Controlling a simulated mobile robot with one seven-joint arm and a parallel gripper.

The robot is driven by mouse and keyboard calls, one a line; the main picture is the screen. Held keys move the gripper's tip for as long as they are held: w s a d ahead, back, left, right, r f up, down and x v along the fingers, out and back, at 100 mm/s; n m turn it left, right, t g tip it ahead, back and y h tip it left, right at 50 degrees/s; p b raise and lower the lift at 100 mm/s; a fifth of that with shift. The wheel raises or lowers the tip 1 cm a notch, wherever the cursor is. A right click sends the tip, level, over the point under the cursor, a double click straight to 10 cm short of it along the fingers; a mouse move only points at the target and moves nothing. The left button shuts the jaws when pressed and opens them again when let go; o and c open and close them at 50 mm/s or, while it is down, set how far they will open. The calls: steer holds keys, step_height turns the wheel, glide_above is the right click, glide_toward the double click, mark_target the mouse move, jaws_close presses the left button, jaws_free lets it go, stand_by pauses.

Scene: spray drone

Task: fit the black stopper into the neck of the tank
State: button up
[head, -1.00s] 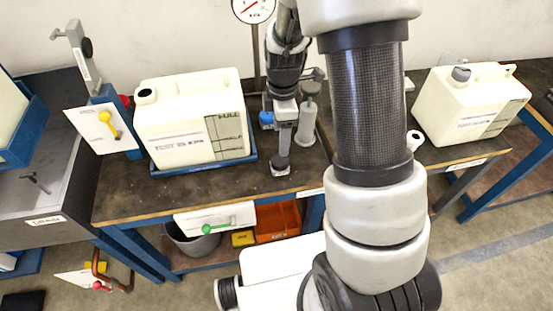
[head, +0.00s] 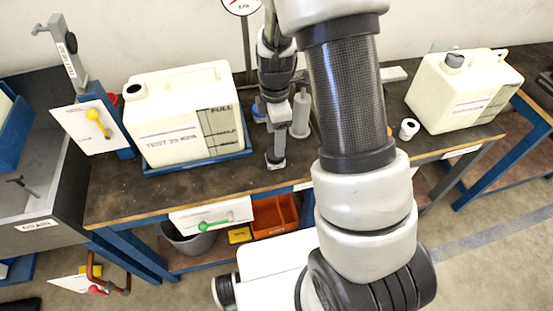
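The cream tank (head: 185,120) stands in a blue tray (head: 205,162) on the workbench. Its open neck (head: 134,91) is at the top left corner and looks dark and empty. My gripper (head: 276,160) points down over the bench to the right of the tank, apart from it. Its fingertips are small and seen from above, so I cannot tell whether they are open or shut. A dark patch shows at the tips, but I cannot tell whether it is the black stopper. I cannot make out the stopper elsewhere.
A grey cylinder (head: 300,115) and a blue item (head: 258,108) stand close behind my gripper. A second tank (head: 465,92) with a grey cap is at the right, near a small white cylinder (head: 409,129). A white panel with a yellow lever (head: 95,122) stands left. Front bench surface is bare.

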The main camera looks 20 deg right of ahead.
step_height(320, 180, down, 7)
steer(key=b, duration=0.4)
steer(key=shift+r+b, duration=0.15)
steer(key=shift+b, duration=0.15)
stand_by(1.0)
steer(key=c, duration=1.3)
steer(key=shift+r+p, duration=1.85)
steer(key=shift+r, duration=1.25)
steer(key=shift+c, duration=0.5)
